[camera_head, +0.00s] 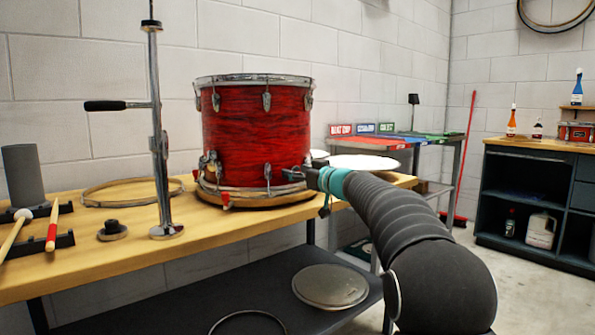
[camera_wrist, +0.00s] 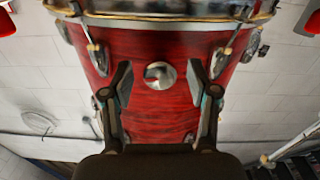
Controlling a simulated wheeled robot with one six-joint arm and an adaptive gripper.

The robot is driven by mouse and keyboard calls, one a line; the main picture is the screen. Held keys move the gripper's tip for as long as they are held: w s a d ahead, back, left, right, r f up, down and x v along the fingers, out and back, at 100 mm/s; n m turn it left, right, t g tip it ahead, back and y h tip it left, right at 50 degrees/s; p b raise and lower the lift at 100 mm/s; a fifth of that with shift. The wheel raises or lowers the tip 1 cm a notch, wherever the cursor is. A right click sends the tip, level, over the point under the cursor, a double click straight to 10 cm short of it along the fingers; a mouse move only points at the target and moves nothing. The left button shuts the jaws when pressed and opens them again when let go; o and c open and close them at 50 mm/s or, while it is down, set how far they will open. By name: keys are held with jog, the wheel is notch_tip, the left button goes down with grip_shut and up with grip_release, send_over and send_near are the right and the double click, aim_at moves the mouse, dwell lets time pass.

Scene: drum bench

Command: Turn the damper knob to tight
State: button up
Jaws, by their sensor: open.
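The red drum (camera_head: 255,130) stands on the wooden bench, and its red shell fills the middle of the wrist view (camera_wrist: 160,110). A round silver knob (camera_wrist: 164,70) with a small red mark sits on the shell in the wrist view. I take it to be the damper knob. My gripper (camera_head: 297,174) is at the drum's lower right side in the head view. In the wrist view my gripper (camera_wrist: 160,76) is open, with one finger on each side of the knob and gaps between. The knob is not clear in the head view, and no tight label is readable.
The wooden bench (camera_head: 110,255) also holds a chrome stand (camera_head: 159,130), a hoop (camera_head: 130,190) and drumsticks (camera_head: 52,225). A cymbal (camera_head: 330,286) lies on the dark lower shelf. A side table (camera_head: 440,155) with coloured trays stands behind my arm.

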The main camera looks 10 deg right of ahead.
grip_shut()
jog(key=shift+f+b, duration=0.1)
jog(key=shift+b, duration=0.25)
